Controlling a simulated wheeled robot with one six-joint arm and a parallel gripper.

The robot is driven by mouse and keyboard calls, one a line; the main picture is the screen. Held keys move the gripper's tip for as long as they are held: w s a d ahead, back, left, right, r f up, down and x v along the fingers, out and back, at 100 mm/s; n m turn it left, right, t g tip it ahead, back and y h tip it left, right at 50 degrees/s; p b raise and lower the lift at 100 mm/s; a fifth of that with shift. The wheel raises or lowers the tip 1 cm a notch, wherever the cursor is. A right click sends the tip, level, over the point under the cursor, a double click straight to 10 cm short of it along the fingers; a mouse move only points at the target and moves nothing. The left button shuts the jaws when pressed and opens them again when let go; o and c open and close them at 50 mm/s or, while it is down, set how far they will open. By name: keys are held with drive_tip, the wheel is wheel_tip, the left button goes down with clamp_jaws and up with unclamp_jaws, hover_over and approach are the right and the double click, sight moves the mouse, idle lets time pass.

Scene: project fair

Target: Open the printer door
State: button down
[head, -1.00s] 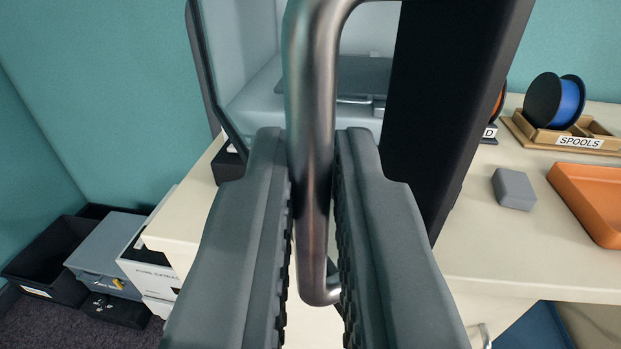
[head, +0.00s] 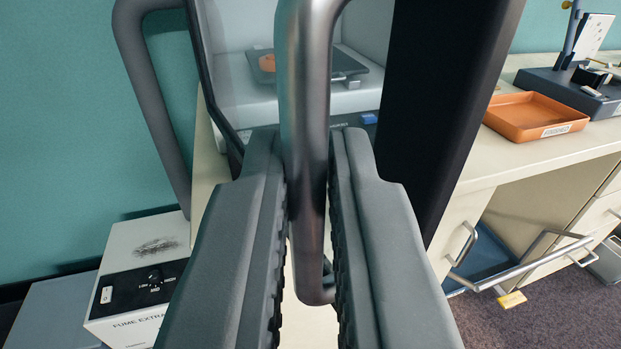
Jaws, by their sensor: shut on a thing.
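My gripper (head: 312,215) is shut on the printer door's metal handle (head: 303,95), with one finger on each side of the upright bar. The printer door has a dark frame, with a slim edge (head: 207,85) left of the handle and a broad dark panel (head: 437,90) right of it. Through the clear part I see the printer's pale interior with a dark build plate (head: 330,68) and an orange piece (head: 267,62) on it. My fingers hide part of the lower door and handle.
An orange tray (head: 535,117) and a dark device (head: 575,88) stand on the bench at right. Drawer handles and a metal rail (head: 525,262) stick out below. A fume extractor box (head: 135,280) stands at lower left. Carpet shows at lower right.

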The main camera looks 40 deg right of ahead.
drive_tip(key=w+a+m+g+h, duration=0.3)
drive_tip(key=w+a+g+h, duration=0.1)
drive_tip(key=a, duration=0.8)
drive_tip(key=shift+w+f+m, duration=0.15)
drive_tip(key=shift+f+m, duration=0.15)
